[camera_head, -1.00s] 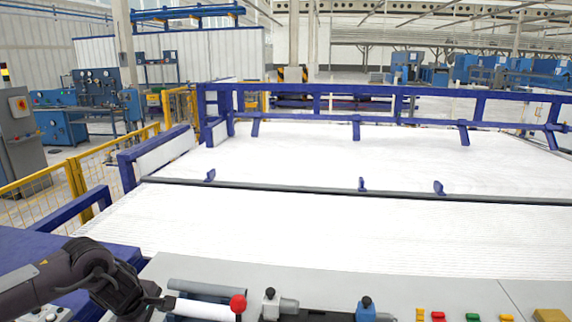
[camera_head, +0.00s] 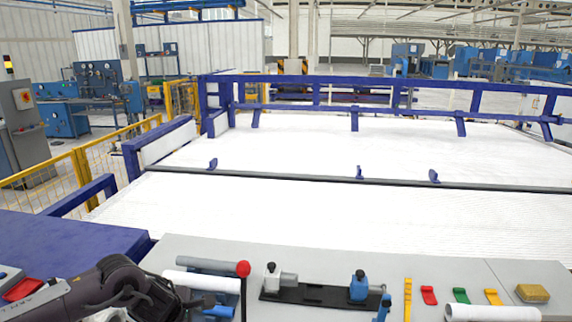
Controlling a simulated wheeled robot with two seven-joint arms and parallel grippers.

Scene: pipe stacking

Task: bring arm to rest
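My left arm comes in at the bottom left, and my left gripper (camera_head: 178,304) is low over the left end of the grey bench (camera_head: 350,250). Its fingers are dark and partly cut off by the lower edge, so whether they are open or shut is unclear. A grey pipe (camera_head: 205,265) and a white pipe (camera_head: 203,281) lie side by side just beyond the gripper. Blue parts (camera_head: 218,308) lie to its right. Another white pipe (camera_head: 492,313) lies at the bottom right. My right gripper is not in view.
A red ball knob (camera_head: 243,268) stands at the pipes' right end. A black fixture (camera_head: 310,292) with a blue clamp (camera_head: 358,286) is to the right. Small coloured blocks (camera_head: 460,296) lie further right. A blue surface (camera_head: 65,245) is at the left.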

